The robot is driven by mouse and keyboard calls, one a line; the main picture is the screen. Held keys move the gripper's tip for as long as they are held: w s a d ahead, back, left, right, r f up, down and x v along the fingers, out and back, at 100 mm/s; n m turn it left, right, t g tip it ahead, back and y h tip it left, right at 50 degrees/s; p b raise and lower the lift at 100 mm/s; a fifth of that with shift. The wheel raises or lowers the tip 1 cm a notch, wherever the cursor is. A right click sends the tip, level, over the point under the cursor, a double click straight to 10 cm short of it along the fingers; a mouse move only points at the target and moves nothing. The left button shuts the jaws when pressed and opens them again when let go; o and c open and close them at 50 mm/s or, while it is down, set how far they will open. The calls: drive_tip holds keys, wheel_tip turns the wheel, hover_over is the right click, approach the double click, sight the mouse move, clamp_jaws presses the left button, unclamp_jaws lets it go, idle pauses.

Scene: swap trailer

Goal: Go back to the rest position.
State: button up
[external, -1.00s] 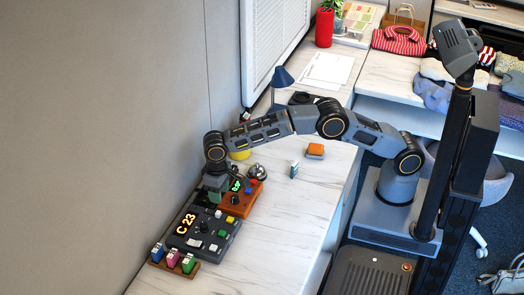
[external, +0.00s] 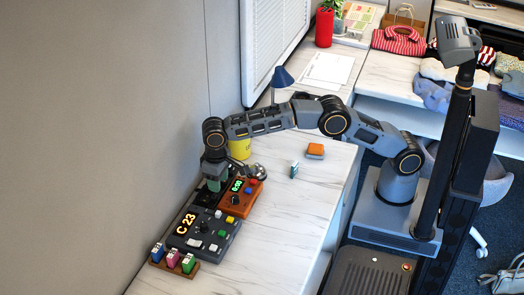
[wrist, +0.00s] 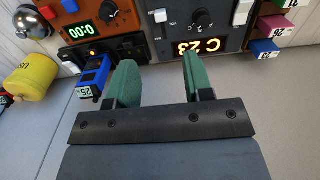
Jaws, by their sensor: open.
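My arm reaches left across the white marble-look desk (external: 290,215). My gripper (wrist: 158,82) has two green finger pads, spread apart with nothing between them. In the external view my gripper (external: 213,184) hangs pointing down near the wall, above the far end of the devices. The grey device (external: 207,238) shows "C 23" on its display. The orange device (external: 240,197) sits beside it with a lit green display. In the wrist view a blue block (wrist: 92,74) with a "25" label sits in a black unit, just left of the left finger and apart from it.
A wooden rack (external: 184,267) with blue, pink and green blocks stands at the near end. A silver bell (wrist: 34,21) and a yellow container (wrist: 32,75) lie close by. An orange-topped block (external: 315,150) and a small teal-and-white item (external: 294,169) stand on otherwise clear desk.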

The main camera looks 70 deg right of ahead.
wheel_tip(320, 180, down, 4)
drive_tip(key=s+d+n, duration=0.2)
drive_tip(key=s+d+r+m+t, duration=0.1)
drive_tip(key=s+d+r, duration=0.4)
drive_tip(key=s+d, duration=0.8)
drive_tip(key=s+d+r+m+t, duration=0.1)
drive_tip(key=s+d+r, duration=0.4)
drive_tip(key=s+d, duration=0.8)
drive_tip(key=shift+s+d+r+t, duration=0.15)
drive_tip(key=shift+d+t, duration=0.5)
drive_tip(key=shift+t, duration=0.15)
idle(0.4)
